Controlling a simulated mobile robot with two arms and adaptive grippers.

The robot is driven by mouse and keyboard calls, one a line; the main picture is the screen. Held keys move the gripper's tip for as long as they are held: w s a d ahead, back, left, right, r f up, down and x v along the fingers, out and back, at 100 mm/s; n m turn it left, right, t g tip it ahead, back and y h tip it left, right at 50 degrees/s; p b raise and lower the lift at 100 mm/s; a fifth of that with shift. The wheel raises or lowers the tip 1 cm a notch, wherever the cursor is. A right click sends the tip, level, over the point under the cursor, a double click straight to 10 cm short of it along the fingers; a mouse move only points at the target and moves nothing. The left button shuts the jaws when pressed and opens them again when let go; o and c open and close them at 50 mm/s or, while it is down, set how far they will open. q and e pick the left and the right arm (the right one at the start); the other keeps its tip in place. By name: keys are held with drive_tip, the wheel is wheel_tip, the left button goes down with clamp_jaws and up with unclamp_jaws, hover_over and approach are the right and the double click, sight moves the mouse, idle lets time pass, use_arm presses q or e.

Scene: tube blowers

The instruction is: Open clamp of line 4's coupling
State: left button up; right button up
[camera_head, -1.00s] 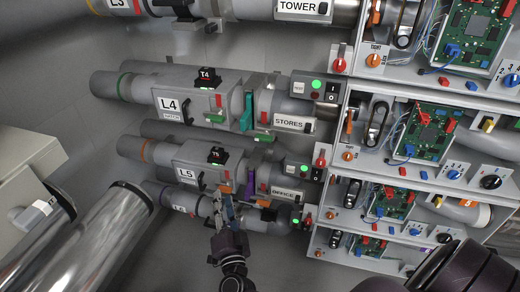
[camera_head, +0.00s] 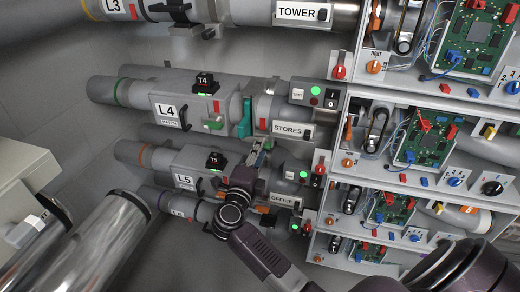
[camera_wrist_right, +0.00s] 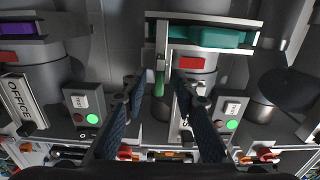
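Line 4's pipe, with its L4 label (camera_head: 168,111), runs across the middle of the head view. Its coupling has a teal clamp (camera_head: 246,117), which shows as a teal band in a metal frame at the top of the right wrist view (camera_wrist_right: 215,37). A green lever (camera_wrist_right: 160,82) hangs from the clamp's frame there. My right gripper (camera_head: 260,153) is just below line 4's coupling. In the right wrist view its fingers (camera_wrist_right: 159,80) are spread, with the lever appearing between the tips; contact cannot be told. In the head view the gripper hides the lever. My left gripper is not in view.
Line 5, labelled L5 (camera_head: 184,181), runs just below, partly covered by my right arm. A switch box (camera_head: 314,94) and the STORES plate (camera_head: 288,131) sit right of the coupling. Shelves of circuit boards (camera_head: 424,139) fill the right side. Shiny pipes (camera_head: 98,240) stand at lower left.

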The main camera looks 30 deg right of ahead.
drive_tip(key=shift+w+d, duration=0.15)
drive_tip(key=shift+d, duration=0.05)
drive_tip(key=shift+c, duration=0.3)
clamp_jaws()
